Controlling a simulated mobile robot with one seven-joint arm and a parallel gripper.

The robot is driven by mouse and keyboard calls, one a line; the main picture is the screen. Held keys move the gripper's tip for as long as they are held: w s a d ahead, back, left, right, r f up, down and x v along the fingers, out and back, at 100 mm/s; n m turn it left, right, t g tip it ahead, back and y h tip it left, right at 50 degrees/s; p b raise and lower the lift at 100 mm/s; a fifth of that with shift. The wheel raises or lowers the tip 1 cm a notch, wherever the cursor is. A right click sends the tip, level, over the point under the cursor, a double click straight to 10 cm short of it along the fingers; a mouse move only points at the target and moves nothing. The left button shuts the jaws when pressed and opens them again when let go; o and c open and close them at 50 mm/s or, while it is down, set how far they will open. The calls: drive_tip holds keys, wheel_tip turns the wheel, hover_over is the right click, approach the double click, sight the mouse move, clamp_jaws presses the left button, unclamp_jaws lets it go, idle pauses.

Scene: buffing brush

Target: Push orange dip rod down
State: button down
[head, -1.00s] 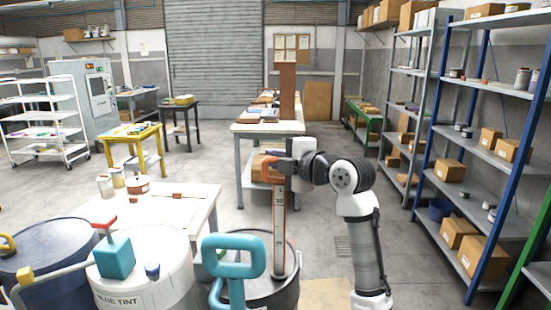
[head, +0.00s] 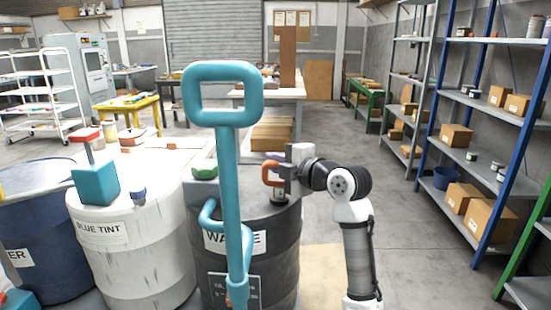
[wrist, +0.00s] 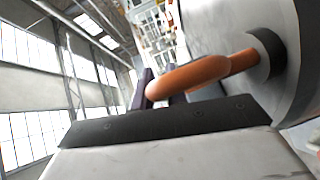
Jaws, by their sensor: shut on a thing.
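The orange dip rod's loop handle (head: 268,175) sits low, just above the dark collar (head: 279,197) on the lid of the black waste drum (head: 277,255). The graduated part of the rod is out of sight. My gripper (head: 283,173) comes from the right and is shut on the orange handle. In the wrist view the orange handle (wrist: 195,74) passes between the dark fingers (wrist: 160,88) of my gripper. Its short stem enters the dark collar (wrist: 266,54); whether it is fully seated is unclear.
A tall teal handle and pipe (head: 232,170) stand in front of the waste drum's left part. The blue tint drum (head: 135,245) and a dark blue drum (head: 45,240) stand to the left. Shelves (head: 470,150) line the right side. Floor right of my arm is clear.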

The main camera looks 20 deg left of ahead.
drive_tip(key=shift+f+b, duration=0.7)
drive_tip(key=shift+f, duration=0.8)
drive_tip(key=c, duration=1.4)
unclamp_jaws()
drive_tip(key=b+v, duration=0.1)
drive_tip(key=v, duration=1.3)
drive_tip(key=shift+b, duration=0.3)
